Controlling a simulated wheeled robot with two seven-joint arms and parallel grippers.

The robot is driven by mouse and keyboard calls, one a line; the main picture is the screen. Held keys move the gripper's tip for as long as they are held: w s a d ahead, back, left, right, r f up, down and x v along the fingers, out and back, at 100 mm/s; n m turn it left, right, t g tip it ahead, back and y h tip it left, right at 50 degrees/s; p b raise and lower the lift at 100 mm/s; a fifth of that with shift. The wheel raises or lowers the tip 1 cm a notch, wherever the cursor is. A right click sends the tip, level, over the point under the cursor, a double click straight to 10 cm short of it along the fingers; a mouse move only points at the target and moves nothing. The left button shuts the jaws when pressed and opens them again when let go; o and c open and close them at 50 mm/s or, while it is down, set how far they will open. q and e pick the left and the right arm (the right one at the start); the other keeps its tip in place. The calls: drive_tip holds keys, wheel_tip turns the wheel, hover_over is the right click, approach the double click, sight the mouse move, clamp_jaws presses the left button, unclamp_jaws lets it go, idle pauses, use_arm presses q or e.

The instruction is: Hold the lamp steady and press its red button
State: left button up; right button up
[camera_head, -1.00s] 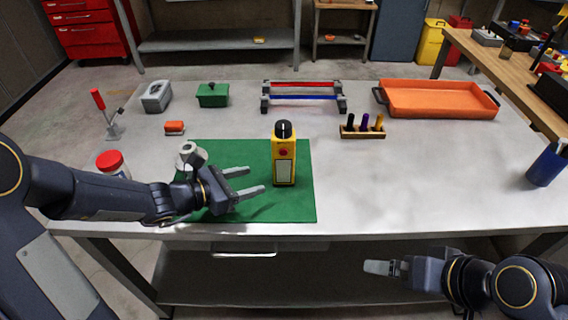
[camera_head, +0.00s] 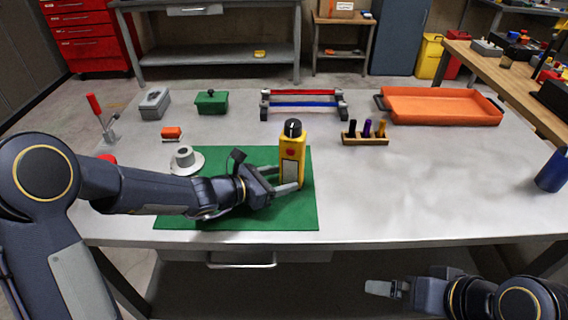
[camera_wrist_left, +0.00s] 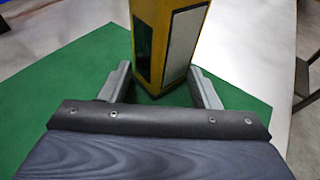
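The lamp (camera_head: 293,150) is a yellow upright box with a black knob on top, a red button (camera_head: 290,153) and a pale panel on its front. It stands on the green mat (camera_head: 240,217). My left gripper (camera_head: 287,178) is low at the lamp's left and front, fingers pointing at it. In the left wrist view the lamp (camera_wrist_left: 168,45) rises between the two spread fingertips (camera_wrist_left: 160,80), with gaps visible on both sides. My right gripper (camera_head: 384,289) is empty, below the table's front edge at the right; its finger gap is not clear.
A wooden holder with markers (camera_head: 365,139), an orange tray (camera_head: 440,105), a rack with red and blue bars (camera_head: 304,104) and a green box (camera_head: 211,102) stand behind. The table's right middle is clear.

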use_arm(q)
clamp_jaws()
idle(0.4)
